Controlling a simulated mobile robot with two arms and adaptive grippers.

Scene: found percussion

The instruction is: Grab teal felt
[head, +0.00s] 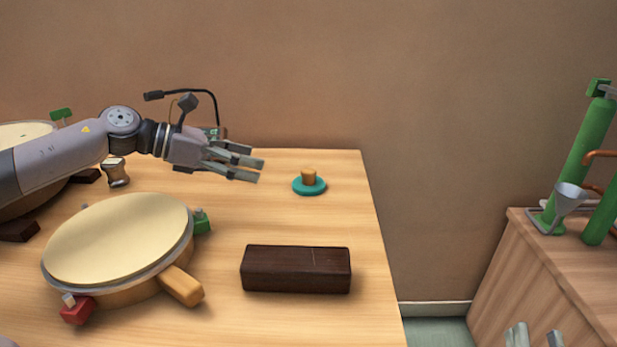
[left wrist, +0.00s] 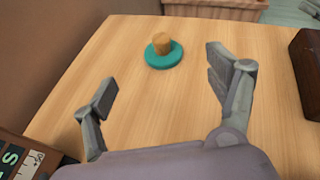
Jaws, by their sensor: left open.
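The teal felt (head: 310,188) is a flat round disc lying on the wooden table, with a small tan wooden knob (head: 309,175) on top. It also shows in the left wrist view (left wrist: 163,60), ahead of the jaws and apart from them. My left gripper (head: 261,170) is open and empty, to the left of the felt and above the table; in the left wrist view its fingers (left wrist: 160,75) are spread wide. My right gripper (head: 534,336) shows only as two fingertips at the bottom right edge, apart from each other with nothing seen between them.
A dark wooden block (head: 296,270) lies in front of the felt. A round drum (head: 120,240) with a wooden handle and coloured clamps stands at left. The table's right edge is close to the felt. A side cabinet (head: 560,270) with green cylinders stands at far right.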

